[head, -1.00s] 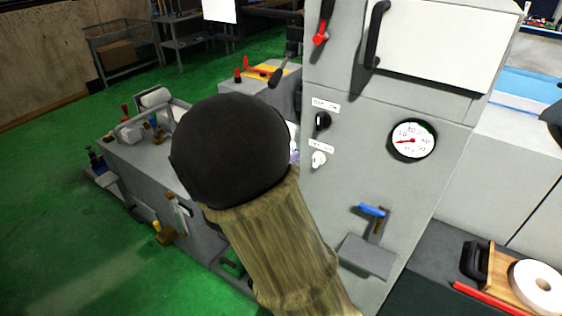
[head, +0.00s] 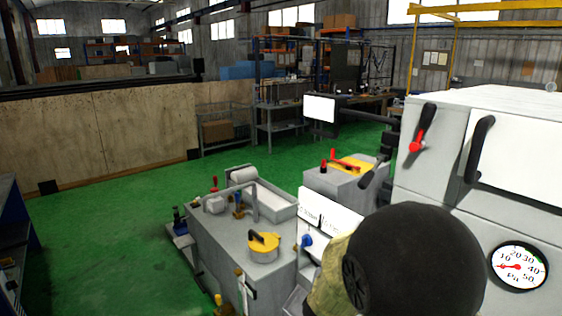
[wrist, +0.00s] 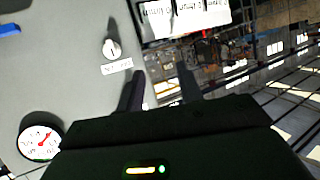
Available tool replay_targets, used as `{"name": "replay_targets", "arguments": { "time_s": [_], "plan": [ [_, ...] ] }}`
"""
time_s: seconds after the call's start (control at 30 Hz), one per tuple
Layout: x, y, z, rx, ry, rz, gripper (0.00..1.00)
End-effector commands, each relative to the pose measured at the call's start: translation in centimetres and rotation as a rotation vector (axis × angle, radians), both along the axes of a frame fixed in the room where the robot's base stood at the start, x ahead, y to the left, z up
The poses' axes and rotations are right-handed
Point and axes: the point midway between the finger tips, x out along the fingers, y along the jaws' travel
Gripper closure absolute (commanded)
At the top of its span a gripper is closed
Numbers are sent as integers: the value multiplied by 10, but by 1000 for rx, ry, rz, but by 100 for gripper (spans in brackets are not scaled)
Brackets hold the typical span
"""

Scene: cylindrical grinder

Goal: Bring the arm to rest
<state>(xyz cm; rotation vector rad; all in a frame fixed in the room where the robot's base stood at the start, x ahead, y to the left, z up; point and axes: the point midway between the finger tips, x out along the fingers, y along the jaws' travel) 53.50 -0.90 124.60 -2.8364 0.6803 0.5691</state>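My gripper (wrist: 161,85) shows in the wrist view with its two dark fingers apart and nothing between them. It is open beside the grey grinder panel (wrist: 60,75). A white knob (wrist: 112,49) with a label is on that panel, left of the fingers. A round dial gauge (wrist: 40,137) is at lower left in the wrist view; a gauge (head: 518,267) also shows at the lower right in the head view. In the head view, a black rounded part of my arm covers part of the grinder, and my fingers cannot be made out.
The grinder's grey cabinet (head: 438,150) with a red-knobbed lever (head: 418,142) stands at right. A lower grey machine bed (head: 225,235) carries a yellow round part (head: 264,244). Green floor (head: 120,230) lies open at left, before a wooden wall (head: 100,135).

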Motion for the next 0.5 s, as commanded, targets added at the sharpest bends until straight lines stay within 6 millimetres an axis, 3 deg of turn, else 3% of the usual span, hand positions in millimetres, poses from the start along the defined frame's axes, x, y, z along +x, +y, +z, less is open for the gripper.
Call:
{"name": "replay_targets", "arguments": {
  "time_s": [0.27,0.5],
  "plan": [
    [-46,27,-40,166,319,286,64],
    [-124,27,-66,197,661,443,64]
  ]
}}
